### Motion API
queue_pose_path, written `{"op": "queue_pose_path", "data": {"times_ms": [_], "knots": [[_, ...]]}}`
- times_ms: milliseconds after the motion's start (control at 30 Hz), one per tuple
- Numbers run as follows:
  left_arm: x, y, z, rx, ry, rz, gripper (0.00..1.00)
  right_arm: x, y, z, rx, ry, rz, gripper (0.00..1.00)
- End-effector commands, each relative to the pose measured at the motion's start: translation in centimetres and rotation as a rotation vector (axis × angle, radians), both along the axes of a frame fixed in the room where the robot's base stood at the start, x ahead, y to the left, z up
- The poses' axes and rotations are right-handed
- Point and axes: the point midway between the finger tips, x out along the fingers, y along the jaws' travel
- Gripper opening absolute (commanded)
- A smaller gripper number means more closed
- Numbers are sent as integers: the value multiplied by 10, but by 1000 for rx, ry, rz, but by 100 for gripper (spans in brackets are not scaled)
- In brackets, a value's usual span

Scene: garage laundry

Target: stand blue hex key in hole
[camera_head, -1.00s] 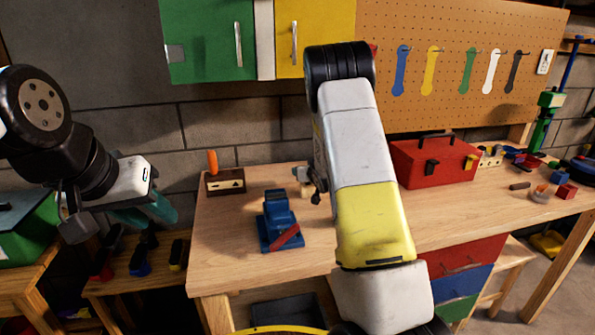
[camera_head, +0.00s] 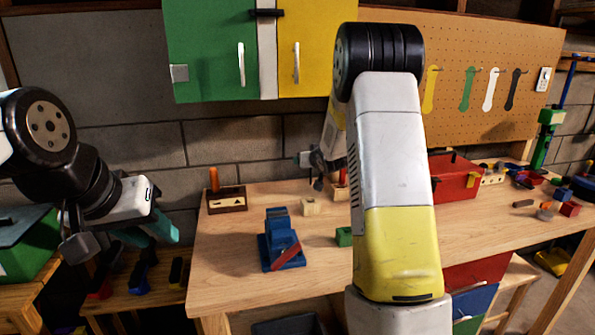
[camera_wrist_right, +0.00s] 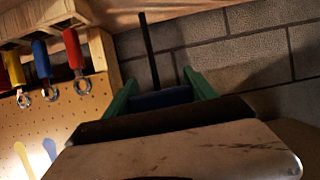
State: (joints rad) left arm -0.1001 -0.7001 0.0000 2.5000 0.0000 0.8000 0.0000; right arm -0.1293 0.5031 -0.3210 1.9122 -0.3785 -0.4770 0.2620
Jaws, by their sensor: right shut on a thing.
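My right gripper's green fingers (camera_wrist_right: 162,84) are shut on the blue hex key (camera_wrist_right: 163,98) in the right wrist view. Its dark blue part lies between the fingers, and a thin black shaft extends upward in the picture. In the head view my right forearm covers much of this hand, which is small and dark above the back of the workbench. A small pale wooden block (camera_head: 311,207) stands on the bench near it; I cannot make out a hole. My left gripper (camera_head: 148,233) has teal fingers apart and empty, left of the bench.
A blue vise (camera_head: 281,248) with a red part stands at the bench's front left. A brown holder with an orange handle (camera_head: 226,200) is behind it. A green block (camera_head: 344,236) lies beside my forearm. A red toolbox (camera_head: 456,178) stands right. The front bench (camera_head: 240,280) is clear.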

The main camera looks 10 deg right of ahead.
Motion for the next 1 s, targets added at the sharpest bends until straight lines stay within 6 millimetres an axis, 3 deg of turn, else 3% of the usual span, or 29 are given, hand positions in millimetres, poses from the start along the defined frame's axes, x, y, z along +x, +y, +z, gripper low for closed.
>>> {"op": "queue_pose_path", "data": {"times_ms": [700, 1000], "knots": [[0, 0, 0, 0, 0, 0, 36, 0, 0, 45, 0, -1, 0, 25], [0, 0, 0, 0, 0, 0, 36, 0, 0, 52, 0, 1, -1, 25]]}}
